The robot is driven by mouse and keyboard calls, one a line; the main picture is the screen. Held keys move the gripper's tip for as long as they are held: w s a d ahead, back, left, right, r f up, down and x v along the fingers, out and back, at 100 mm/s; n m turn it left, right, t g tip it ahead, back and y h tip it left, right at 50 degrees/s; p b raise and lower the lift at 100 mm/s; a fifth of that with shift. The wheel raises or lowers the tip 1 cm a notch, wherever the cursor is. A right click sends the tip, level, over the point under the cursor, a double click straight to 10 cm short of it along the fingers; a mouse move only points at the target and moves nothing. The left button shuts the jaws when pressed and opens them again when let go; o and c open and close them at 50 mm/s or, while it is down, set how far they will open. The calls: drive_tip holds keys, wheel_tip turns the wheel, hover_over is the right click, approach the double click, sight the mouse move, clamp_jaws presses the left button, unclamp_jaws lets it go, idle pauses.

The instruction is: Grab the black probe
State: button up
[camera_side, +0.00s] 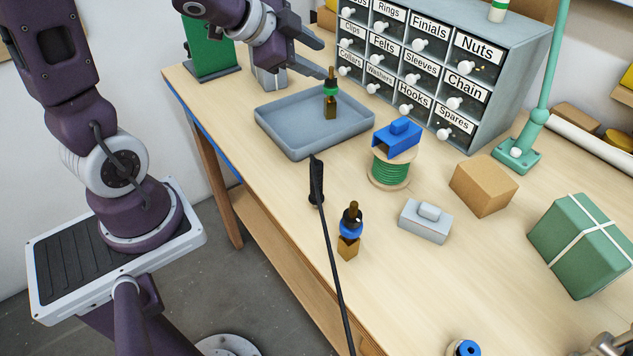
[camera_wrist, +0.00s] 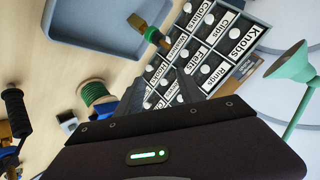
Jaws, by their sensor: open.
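The black probe (camera_side: 316,181) is on the table in front of the grey tray (camera_side: 283,143). Its black cable runs toward the bottom of the side view. My gripper (camera_side: 321,60) is open above the back of the tray, well away from the probe. A brass-and-black part with a green ring (camera_side: 331,92) is upright at the tray, close to my fingertips; the fingers do not appear closed on it.
A similar part with a blue ring (camera_side: 350,228) stands right of the probe's cable. A green spool (camera_side: 391,170) carries a blue block (camera_side: 396,137). A grey block (camera_side: 425,220), cardboard box (camera_side: 483,186) and labelled drawer cabinet (camera_side: 500,112) stand farther right. Table left of the probe is clear.

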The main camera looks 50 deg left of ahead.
drive_tip(key=d+f+m+g+h, duration=0.2)
drive_tip(key=d+f+m+h, duration=0.1)
drive_tip(key=f+h, duration=0.25)
drive_tip(key=m+g+h, duration=0.4)
drive_tip(key=g+h, duration=0.2)
drive_tip(key=h, duration=0.2)
approach(316, 175)
wheel_tip(316, 175, down, 3)
drive_tip(key=d, duration=0.2)
drive_tip(key=x, duration=0.4)
drive_tip(key=w+x, duration=0.1)
drive_tip(key=x, duration=0.2)
drive_tip(key=shift+w+r, duration=0.1)
drive_tip(key=shift+r, duration=0.25)
clamp_jaws()
